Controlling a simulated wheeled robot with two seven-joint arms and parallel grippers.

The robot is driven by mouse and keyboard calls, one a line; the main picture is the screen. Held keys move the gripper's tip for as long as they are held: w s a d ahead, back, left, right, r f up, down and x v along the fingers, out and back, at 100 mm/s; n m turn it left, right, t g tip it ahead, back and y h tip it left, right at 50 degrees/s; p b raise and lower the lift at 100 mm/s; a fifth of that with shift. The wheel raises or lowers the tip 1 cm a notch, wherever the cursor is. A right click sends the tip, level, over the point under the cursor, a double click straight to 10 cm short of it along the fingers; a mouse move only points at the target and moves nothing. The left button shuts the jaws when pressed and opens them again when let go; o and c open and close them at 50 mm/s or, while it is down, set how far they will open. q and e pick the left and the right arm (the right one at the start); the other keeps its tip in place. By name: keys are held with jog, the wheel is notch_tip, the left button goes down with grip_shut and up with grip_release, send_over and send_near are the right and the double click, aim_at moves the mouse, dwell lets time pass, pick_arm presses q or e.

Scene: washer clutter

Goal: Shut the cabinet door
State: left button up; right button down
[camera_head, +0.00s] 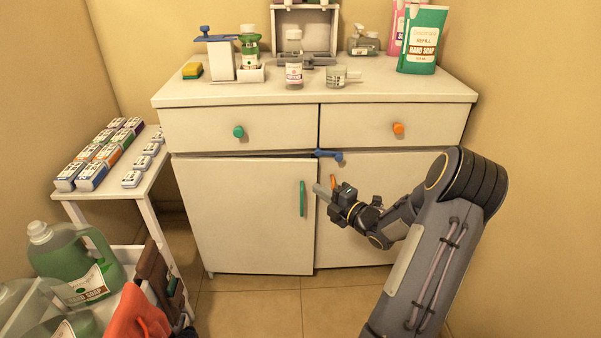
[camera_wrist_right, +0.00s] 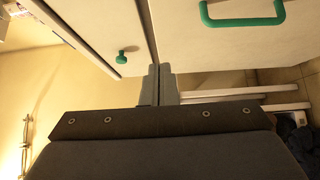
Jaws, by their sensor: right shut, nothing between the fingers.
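The white cabinet (camera_head: 240,92) has two drawers above two doors. The left door (camera_head: 240,215) has a green vertical handle (camera_head: 302,198) and seems slightly ajar, with a dark gap along its top edge. Its handle also shows in the wrist view (camera_wrist_right: 242,12). The right door (camera_head: 365,168) has an orange handle (camera_head: 333,182), partly hidden by my gripper. A blue latch-like piece (camera_head: 328,154) sits at the top between the doors. My right gripper (camera_head: 320,190) is shut and empty, in front of the doors just right of the green handle; contact cannot be told.
Bottles and soap refill packs (camera_head: 422,40) stand on the cabinet top. A white side table (camera_head: 150,183) with small boxes is at left. A green soap jug (camera_head: 75,258) and an orange-red item (camera_head: 135,315) are at lower left. The floor before the cabinet is clear.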

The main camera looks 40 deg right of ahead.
jog(key=w, duration=0.3)
jog(key=w+d+b, duration=0.1)
jog(key=w, duration=0.6)
jog(key=shift+w+d+b, duration=0.3)
jog(key=shift+d+b, duration=0.1)
jog(key=shift+w+d, duration=0.45)
